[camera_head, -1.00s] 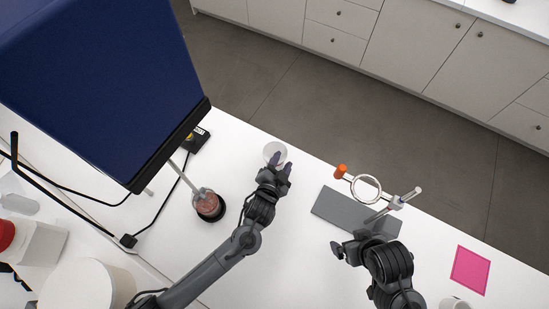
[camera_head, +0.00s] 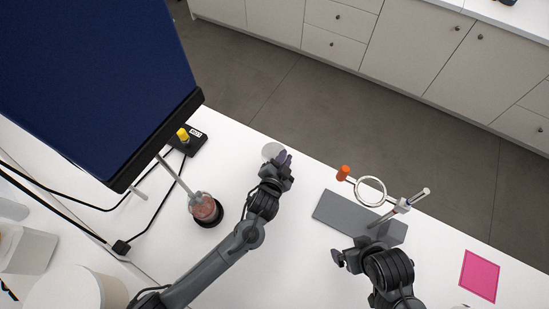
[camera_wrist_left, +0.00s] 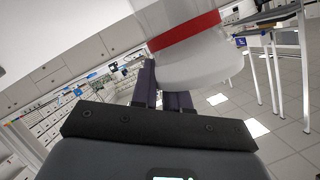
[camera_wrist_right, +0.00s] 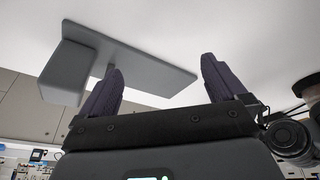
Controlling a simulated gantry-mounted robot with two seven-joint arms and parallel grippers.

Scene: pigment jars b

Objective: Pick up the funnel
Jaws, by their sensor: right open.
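The funnel is a pale, see-through round shape (camera_head: 272,151) near the table's far edge in the head view. In the left wrist view it is a large whitish body (camera_wrist_left: 205,62) with a red band. My left gripper (camera_head: 283,158) is at the funnel's right edge with its fingers drawn close together. In the left wrist view, one finger shows beside the funnel's wall and the other's tip is hidden by the funnel, so the fingers appear to pinch the wall. My right gripper (camera_wrist_right: 160,85) is open and empty near the grey stand.
A grey stand base (camera_head: 345,215) with a ring (camera_head: 370,191) and an orange knob stands right of the left gripper. A pink square (camera_head: 480,275) lies at the right. White table shows between these.

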